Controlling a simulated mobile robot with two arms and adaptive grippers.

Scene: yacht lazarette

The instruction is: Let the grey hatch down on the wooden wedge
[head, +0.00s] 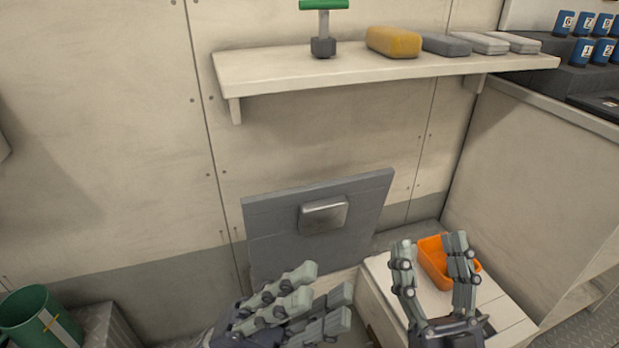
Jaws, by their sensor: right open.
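The grey hatch (274,228) stands raised and tilted against the back wall, with a silver plate-like fitting (324,214) on its face. My left gripper (325,294) is below and in front of the hatch, apart from its upper part. Its fingers point right and overlap in the view, so its opening is unclear. I do not see a wooden wedge. My left gripper covers part of the area below the hatch.
A shelf (260,73) above the hatch holds a green-handled tool (323,30), a yellow block (393,42) and several grey blocks. A pale partition (550,160) bounds the right.

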